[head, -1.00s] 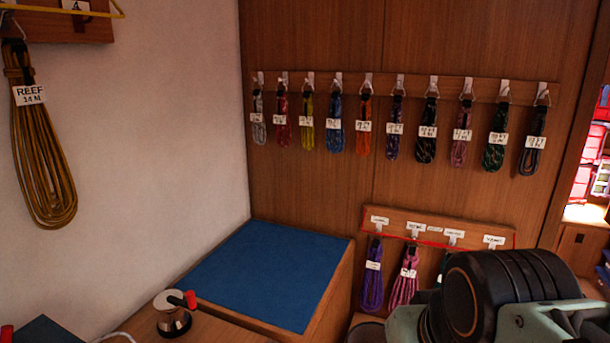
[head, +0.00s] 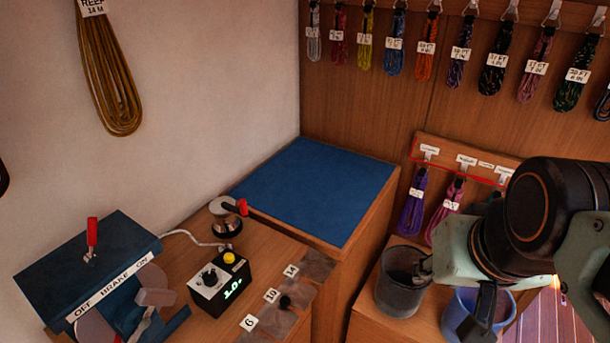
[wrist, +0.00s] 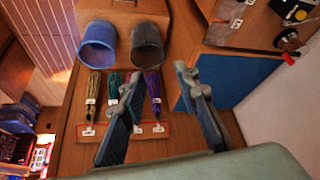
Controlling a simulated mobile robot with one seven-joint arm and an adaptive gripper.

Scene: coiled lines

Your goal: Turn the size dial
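The size dial (head: 209,278) is a black knob on the white face of a small black box (head: 232,285) on the wooden bench in the head view. A yellow button (head: 229,257) sits beside it, and a green display on the box appears to read 10. Part of the box also shows at the top right corner of the wrist view (wrist: 297,11). My gripper (head: 478,316) is at the lower right of the head view, well to the right of the dial and above the buckets. In the wrist view my gripper (wrist: 160,72) is open, with nothing between its fingers.
A blue machine (head: 95,262) marked OFF BRAKE ON, with a red-tipped lever, stands left of the box. A metal pot with a red handle (head: 226,216) stands behind it. Labels 6, 10 and 14 mark the bench. A blue-topped cabinet (head: 315,185) and buckets (head: 398,280) lie to the right.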

